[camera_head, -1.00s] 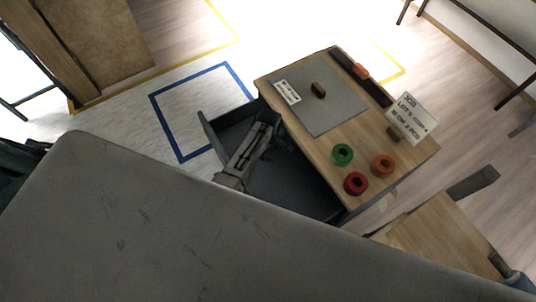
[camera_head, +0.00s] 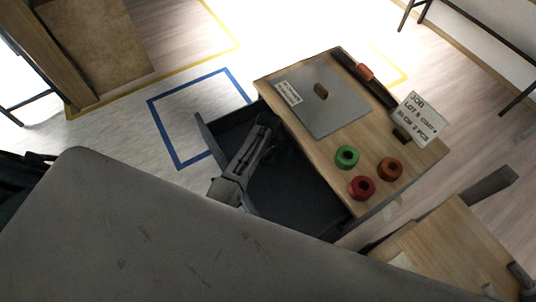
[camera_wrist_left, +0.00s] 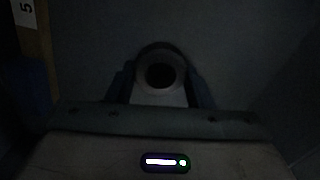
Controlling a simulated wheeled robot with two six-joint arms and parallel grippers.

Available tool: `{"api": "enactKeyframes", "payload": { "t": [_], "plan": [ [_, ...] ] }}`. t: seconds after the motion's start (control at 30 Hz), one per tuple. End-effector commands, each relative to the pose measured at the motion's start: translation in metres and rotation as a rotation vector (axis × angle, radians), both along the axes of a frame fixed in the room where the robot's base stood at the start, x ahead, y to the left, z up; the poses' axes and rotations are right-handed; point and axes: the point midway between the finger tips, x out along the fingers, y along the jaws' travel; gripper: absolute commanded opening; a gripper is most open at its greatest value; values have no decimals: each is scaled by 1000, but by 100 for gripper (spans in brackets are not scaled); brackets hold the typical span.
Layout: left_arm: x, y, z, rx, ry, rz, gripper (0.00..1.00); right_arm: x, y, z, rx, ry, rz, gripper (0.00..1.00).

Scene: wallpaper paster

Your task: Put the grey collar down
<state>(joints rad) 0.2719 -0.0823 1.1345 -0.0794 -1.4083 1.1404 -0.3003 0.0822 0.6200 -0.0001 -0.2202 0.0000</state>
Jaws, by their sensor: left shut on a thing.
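My left gripper (camera_head: 265,132) reaches down into the open dark drawer (camera_head: 290,195) of the wooden table. In the left wrist view its two fingers are shut on the grey collar (camera_wrist_left: 161,76), a ring with a dark round hole. The collar is close above or on the drawer floor; the dim picture does not show which. In the head view the collar is hidden by the gripper. My right gripper is not in view.
On the table top (camera_head: 325,150) stand a green ring (camera_head: 346,157), a red ring (camera_head: 361,188) and an orange-brown ring (camera_head: 389,169). A grey plate (camera_head: 340,115), a sign card (camera_head: 419,121) and a dark bar with an orange piece (camera_head: 364,73) are behind. A large grey surface (camera_head: 150,230) fills the front.

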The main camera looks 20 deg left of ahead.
Motion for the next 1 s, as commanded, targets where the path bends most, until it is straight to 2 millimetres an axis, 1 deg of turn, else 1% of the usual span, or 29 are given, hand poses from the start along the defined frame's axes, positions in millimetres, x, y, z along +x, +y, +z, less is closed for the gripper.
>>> {"api": "enactKeyframes", "payload": {
  "t": [0.03,0.07,0.1,0.17,0.43,0.57,0.67,1.0],
  "plan": [
    [0,0,-2,0,0,0,20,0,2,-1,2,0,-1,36],
    [0,0,-2,0,0,0,51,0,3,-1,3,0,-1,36],
    [0,0,-2,0,-1,0,59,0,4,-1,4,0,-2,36],
    [0,0,-2,0,0,0,69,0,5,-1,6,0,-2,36],
    [0,0,-1,0,0,0,69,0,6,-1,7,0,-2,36],
    [1,0,7,0,-2,0,69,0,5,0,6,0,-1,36],
    [1,0,22,0,-4,0,69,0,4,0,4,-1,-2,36],
    [1,0,92,0,-3,0,69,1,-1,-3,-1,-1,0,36]
  ]
}}
